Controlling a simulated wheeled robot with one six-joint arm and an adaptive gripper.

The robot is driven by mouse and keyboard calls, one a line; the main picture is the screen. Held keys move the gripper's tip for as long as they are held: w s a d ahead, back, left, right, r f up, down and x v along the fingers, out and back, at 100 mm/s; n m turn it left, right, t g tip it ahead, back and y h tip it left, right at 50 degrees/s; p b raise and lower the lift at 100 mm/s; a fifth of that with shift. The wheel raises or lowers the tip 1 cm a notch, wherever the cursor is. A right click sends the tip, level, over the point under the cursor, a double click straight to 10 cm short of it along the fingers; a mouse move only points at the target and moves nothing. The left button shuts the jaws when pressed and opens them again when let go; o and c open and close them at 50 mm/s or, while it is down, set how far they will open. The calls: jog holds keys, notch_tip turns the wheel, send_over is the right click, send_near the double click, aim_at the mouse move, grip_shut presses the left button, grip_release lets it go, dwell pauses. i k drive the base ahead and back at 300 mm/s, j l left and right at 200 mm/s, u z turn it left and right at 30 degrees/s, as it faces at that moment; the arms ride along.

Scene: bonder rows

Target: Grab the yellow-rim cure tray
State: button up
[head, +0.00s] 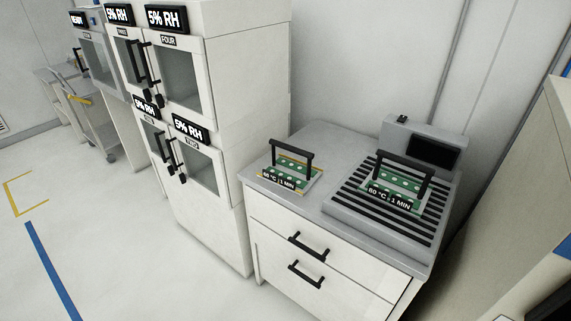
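A cure tray with yellow along its rim (311,178) sits flat on the left part of the grey cabinet top. It has a black arched handle, a green board with pale round spots, and a front label that seems to read 60 °C, 1 MIN. No yellow shows on that one. My gripper is not in view.
The slatted unit (345,213) with a dark screen box (433,150) fills the cabinet's right side. A tall white dry cabinet (245,90) stands close on the left. A cart (95,125) is far left. The floor in front is clear, with blue and yellow markings.

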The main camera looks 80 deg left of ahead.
aim_at(297, 177)
jog(key=u, duration=2.15)
